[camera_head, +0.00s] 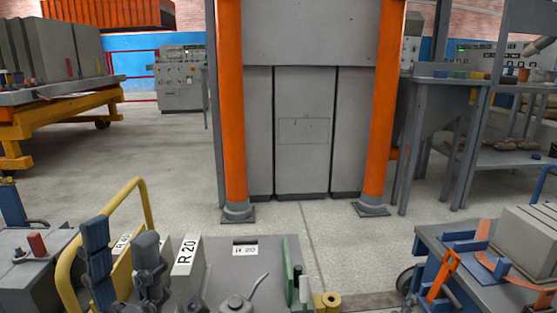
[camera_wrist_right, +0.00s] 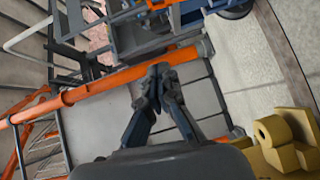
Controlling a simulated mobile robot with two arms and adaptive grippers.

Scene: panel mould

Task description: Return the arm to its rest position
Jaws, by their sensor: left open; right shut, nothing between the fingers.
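My left gripper (camera_head: 121,243) is at the lower left of the head view. Its two dark blue-grey fingers point up and stand apart, with nothing seen between them. A yellow curved rail (camera_head: 142,190) and white "R 20" blocks (camera_head: 187,257) show close around it; whether it touches them I cannot tell. My right gripper (camera_wrist_right: 159,78) shows in the right wrist view, its fingertips together and empty. An orange post (camera_wrist_right: 100,86) and grey panels (camera_wrist_right: 195,98) lie beyond it. I cannot make out the right gripper in the head view.
The orange posts (camera_head: 231,110) frame a grey cabinet (camera_head: 304,130) ahead. A cart with orange and blue clamps (camera_head: 440,275) stands at lower right. A grey shelf table (camera_head: 445,82) is at right, a yellow trolley (camera_head: 60,112) at left. The floor (camera_head: 150,165) between is clear.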

